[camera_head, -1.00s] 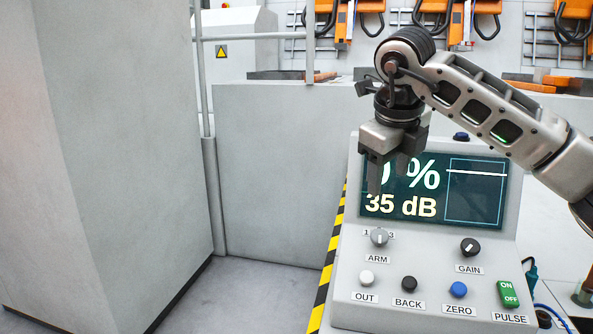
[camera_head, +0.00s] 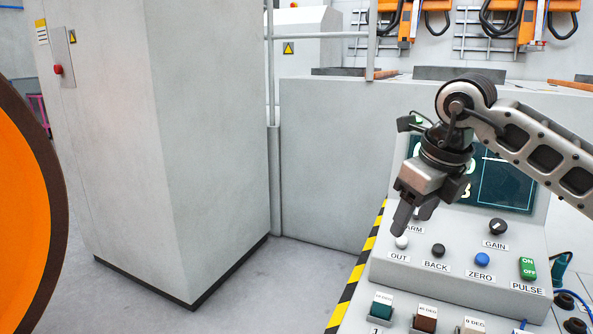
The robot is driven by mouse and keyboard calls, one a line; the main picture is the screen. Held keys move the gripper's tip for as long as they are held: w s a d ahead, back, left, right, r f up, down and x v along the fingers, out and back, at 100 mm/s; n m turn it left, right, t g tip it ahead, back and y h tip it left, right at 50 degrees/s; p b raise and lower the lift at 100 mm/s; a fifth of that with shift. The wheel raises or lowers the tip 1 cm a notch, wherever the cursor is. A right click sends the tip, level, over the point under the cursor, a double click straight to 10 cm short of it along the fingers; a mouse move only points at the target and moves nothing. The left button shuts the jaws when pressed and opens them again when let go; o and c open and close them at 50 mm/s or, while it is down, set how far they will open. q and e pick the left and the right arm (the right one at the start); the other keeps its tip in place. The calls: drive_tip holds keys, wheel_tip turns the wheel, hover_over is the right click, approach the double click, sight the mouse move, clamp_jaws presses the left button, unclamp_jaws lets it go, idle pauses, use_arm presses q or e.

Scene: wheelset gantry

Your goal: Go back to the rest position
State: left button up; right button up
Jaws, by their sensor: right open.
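My right gripper (camera_head: 412,214) hangs in front of the grey control console (camera_head: 462,277), with its fingers pointing down and open. Nothing shows between the fingers. In this view it covers the ARM knob and part of the screen (camera_head: 505,188). The fingertips appear just above the white OUT button (camera_head: 401,243); I cannot tell how far they are from the panel. My right arm (camera_head: 535,150) comes in from the right edge. My left gripper is not in view.
Black BACK (camera_head: 438,250) and blue ZERO (camera_head: 482,260) buttons, a GAIN knob (camera_head: 498,227) and a green PULSE switch (camera_head: 528,268) line the console. A tall grey cabinet (camera_head: 160,150) stands left. A large orange disc (camera_head: 20,215) fills the left edge. Floor (camera_head: 285,285) between is clear.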

drive_tip(key=s+a+f+n+g+y+p, duration=0.1)
drive_tip(key=s+a+f+g+y, duration=0.15)
drive_tip(key=s+a+y, duration=0.45)
drive_tip(key=s+a+f+n+g+y, duration=0.1)
drive_tip(key=s+a+f+g+y, duration=0.2)
drive_tip(key=a, duration=0.8)
drive_tip(key=s+a+r+m+t+y+p, duration=0.1)
drive_tip(key=s+a+r+m+t+y, duration=0.3)
drive_tip(key=m+y, duration=0.5)
drive_tip(key=w+d+f+m+t+h, duration=0.1)
drive_tip(key=d+f+m+t+h, duration=0.3)
drive_tip(key=m, duration=0.4)
drive_tip(key=w+d+f+m+t+h+p, duration=0.1)
drive_tip(key=w+d+f+m+t+h, duration=0.15)
drive_tip(key=m+t, duration=0.5)
drive_tip(key=d+f+m+t+h, duration=0.3)
drive_tip(key=f+m+t+h, duration=0.15)
drive_tip(key=m, duration=0.45)
drive_tip(key=s+d+f+m+g+h, duration=0.3)
drive_tip(key=s+f, duration=0.3)
drive_tip(key=f, duration=0.2)
drive_tip(key=s+d+f+m+g+h+p, duration=0.1)
drive_tip(key=s+d+f+m+g, duration=0.3)
drive_tip(key=f, duration=0.5)
drive_tip(key=s+m+h, duration=0.1)
drive_tip(key=s+m, duration=0.1)
drive_tip(key=shift+s+d+h, duration=0.25)
drive_tip(key=shift+s+h, duration=0.05)
drive_tip(key=shift+h, duration=0.1)
